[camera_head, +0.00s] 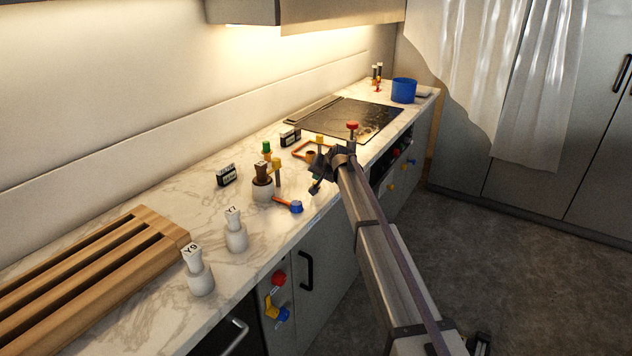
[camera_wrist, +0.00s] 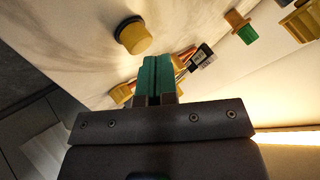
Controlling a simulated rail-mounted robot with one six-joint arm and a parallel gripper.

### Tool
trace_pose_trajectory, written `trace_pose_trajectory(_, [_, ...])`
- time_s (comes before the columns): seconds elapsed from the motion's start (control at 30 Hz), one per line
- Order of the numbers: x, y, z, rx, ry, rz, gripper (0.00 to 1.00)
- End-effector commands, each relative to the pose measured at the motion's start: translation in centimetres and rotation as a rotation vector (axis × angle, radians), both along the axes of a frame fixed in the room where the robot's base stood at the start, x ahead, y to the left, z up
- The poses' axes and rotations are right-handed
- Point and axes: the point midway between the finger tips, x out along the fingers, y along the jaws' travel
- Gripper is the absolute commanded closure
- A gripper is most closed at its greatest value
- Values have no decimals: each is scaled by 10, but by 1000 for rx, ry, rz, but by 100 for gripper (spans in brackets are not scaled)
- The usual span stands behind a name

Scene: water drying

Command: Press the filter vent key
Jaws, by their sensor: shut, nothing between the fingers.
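My gripper (camera_head: 316,186) hangs over the front part of the marble counter, left of the cooktop. In the wrist view its teal fingertips (camera_wrist: 157,62) are together with nothing between them. A yellow round knob with a dark base (camera_wrist: 133,36) lies just beyond and left of the fingertips. A small dark box with a white label (camera_wrist: 203,56) is to their right; its text is unreadable. In the head view two such labelled boxes stand on the counter, one nearer (camera_head: 227,175) and one farther (camera_head: 290,136). I cannot tell which part is the filter vent key.
White bottles Y9 (camera_head: 199,272) and Y7 (camera_head: 236,231) and a wooden rack (camera_head: 165,231) stand at the left. A brown piece in a white cup (camera_head: 262,185) and a blue-ended orange tool (camera_head: 295,206) are near my gripper. A blue pot (camera_head: 403,91) stands beyond the cooktop (camera_head: 350,115).

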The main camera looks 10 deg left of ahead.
Motion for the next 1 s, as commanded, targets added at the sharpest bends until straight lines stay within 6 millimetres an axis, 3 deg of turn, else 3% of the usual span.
trace_pose_trajectory(0.1, [0,0,9,0,0,0,100])
trace_pose_trajectory(0.47, [0,0,10,0,0,0,100])
trace_pose_trajectory(1.0, [0,0,60,0,0,0,100])
